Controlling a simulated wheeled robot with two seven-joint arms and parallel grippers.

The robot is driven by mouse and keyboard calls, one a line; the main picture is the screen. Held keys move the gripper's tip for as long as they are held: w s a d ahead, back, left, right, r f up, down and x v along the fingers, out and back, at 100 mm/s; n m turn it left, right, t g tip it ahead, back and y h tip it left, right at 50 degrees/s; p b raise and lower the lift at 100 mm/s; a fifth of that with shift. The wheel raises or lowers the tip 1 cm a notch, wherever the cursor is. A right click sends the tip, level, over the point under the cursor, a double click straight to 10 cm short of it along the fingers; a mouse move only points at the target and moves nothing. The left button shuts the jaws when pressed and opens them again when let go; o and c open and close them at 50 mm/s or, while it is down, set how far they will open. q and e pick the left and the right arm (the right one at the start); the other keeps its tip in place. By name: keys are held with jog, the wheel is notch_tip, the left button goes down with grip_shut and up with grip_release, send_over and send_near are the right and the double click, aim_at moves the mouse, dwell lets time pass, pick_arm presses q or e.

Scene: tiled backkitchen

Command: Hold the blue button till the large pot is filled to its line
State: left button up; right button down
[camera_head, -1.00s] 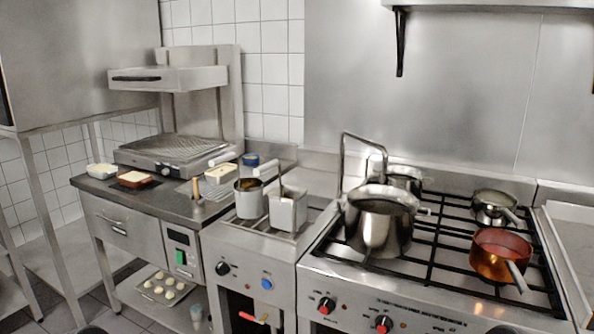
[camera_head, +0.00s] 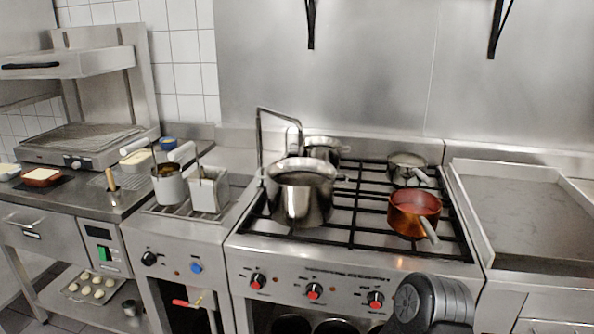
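The large steel pot (camera_head: 302,206) stands on the left front of the gas range, upright. A bent metal spout pipe (camera_head: 260,140) rises behind it, its end reaching over towards the pot's far rim. The pot's inside, its line and any water are not visible from here. The blue button (camera_head: 196,267) is a round knob on the front panel of the fryer unit, left of the range. Nothing touches it. Neither gripper is in view; only a dark rounded part of my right arm shows at the bottom right, in front of the range.
A copper pan (camera_head: 413,214) and a small steel pan (camera_head: 407,167) are on the range's right side; another steel pot (camera_head: 322,148) is behind the large pot. Two fryer baskets (camera_head: 207,190) stand left. Red-capped knobs (camera_head: 314,291) line the range front. A flat griddle (camera_head: 530,215) is at right.

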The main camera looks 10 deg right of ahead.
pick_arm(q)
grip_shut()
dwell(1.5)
